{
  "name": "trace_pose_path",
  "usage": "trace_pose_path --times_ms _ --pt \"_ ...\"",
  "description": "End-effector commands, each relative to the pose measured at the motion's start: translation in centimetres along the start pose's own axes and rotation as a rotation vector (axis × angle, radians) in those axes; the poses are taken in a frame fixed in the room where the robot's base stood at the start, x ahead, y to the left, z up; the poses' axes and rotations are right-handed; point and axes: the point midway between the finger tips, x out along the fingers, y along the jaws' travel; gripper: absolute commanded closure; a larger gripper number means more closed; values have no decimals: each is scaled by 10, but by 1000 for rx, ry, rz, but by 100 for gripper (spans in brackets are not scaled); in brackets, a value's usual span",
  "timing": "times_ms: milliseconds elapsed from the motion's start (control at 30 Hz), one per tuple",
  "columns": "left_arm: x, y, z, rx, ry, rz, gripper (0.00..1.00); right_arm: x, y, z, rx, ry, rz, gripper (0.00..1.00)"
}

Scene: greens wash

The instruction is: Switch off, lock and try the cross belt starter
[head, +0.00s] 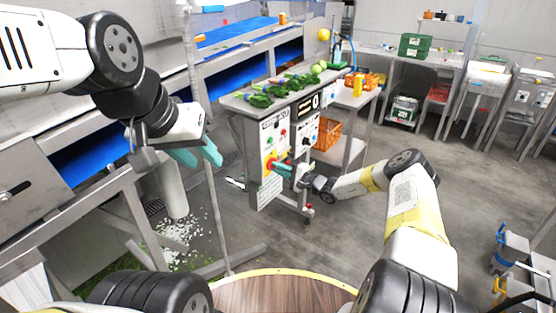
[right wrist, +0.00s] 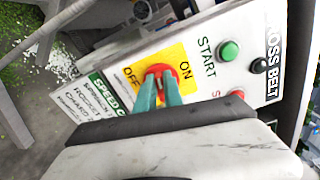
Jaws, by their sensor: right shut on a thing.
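The cross belt starter (head: 273,138) is the left box on the stand's front, with a yellow plate (right wrist: 176,52) marked OFF and ON. Its red rotary handle (right wrist: 158,70) sits on that plate. My right gripper (head: 283,169) is shut on the handle; its teal fingers (right wrist: 160,92) show close up in the right wrist view. The fingers partly cover the handle, and I cannot tell its exact setting. A green START button (right wrist: 229,51) and a black knob (right wrist: 258,66) are beside it. My left gripper (head: 199,154) is open and empty, left of the stand. I see no padlock clearly.
A second control box (head: 304,133) is right of the starter. Greens (head: 262,99) lie on the stand top, near a spray bottle (head: 337,54). An orange crate (head: 328,134) is on the cart behind. A thin post (head: 215,205) stands near my left gripper.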

Motion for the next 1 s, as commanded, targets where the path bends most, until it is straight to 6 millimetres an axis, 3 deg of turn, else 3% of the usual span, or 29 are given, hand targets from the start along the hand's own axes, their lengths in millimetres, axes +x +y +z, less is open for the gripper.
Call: trace_pose_path --times_ms 400,933,1000 --pt "0 0 0 0 0 0 64 0 3 0 -178 -1 1 100" --pt "0 0 0 0 0 0 64 0 4 0 -203 -1 2 100" --pt "0 0 0 0 0 0 64 0 4 0 -203 -1 2 79"
